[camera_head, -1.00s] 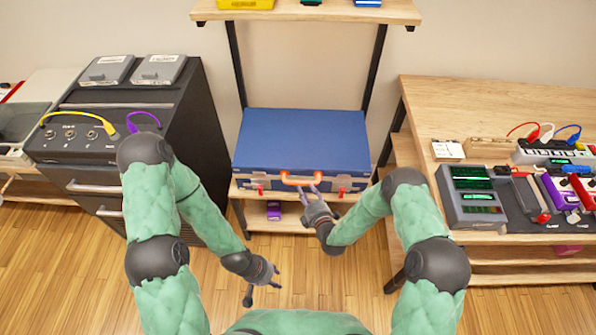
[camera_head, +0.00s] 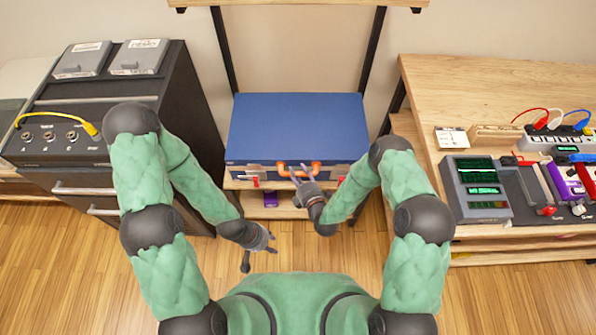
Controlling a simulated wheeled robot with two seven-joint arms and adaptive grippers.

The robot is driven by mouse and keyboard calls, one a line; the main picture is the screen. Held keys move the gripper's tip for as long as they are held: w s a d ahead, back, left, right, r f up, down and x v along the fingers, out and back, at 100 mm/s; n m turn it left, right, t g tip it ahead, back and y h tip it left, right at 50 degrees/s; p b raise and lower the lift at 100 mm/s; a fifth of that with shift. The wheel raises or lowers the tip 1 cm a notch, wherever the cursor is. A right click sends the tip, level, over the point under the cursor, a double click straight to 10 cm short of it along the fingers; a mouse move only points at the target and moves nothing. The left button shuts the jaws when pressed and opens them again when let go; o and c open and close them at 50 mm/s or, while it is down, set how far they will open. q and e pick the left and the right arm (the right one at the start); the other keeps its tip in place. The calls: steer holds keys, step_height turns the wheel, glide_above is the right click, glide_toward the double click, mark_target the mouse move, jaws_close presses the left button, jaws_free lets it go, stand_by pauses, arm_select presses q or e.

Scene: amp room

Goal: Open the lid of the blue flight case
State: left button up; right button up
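The blue flight case (camera_head: 298,122) sits on a low wooden shelf at the middle of the camera_head view, with its lid down. An orange handle (camera_head: 282,170) is at the middle of its front face, and a small red latch (camera_head: 256,182) shows on the front at left. My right gripper (camera_head: 300,172) is at the handle, its fingers apart and overlapping it in the picture. I cannot tell whether they touch it. My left gripper (camera_head: 261,251) hangs lower, in front of the shelf, open and empty, apart from the case.
A black amp cabinet (camera_head: 100,110) with a yellow cable stands to the left. A wooden bench (camera_head: 480,95) with pedals and a small keyboard stands to the right. An upper shelf (camera_head: 300,2) on black posts is above the case. A purple item (camera_head: 270,199) lies below it.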

jaws_close()
arm_select(q)
steer(key=shift+r, duration=0.1)
arm_select(e)
steer(key=shift+r, duration=0.1)
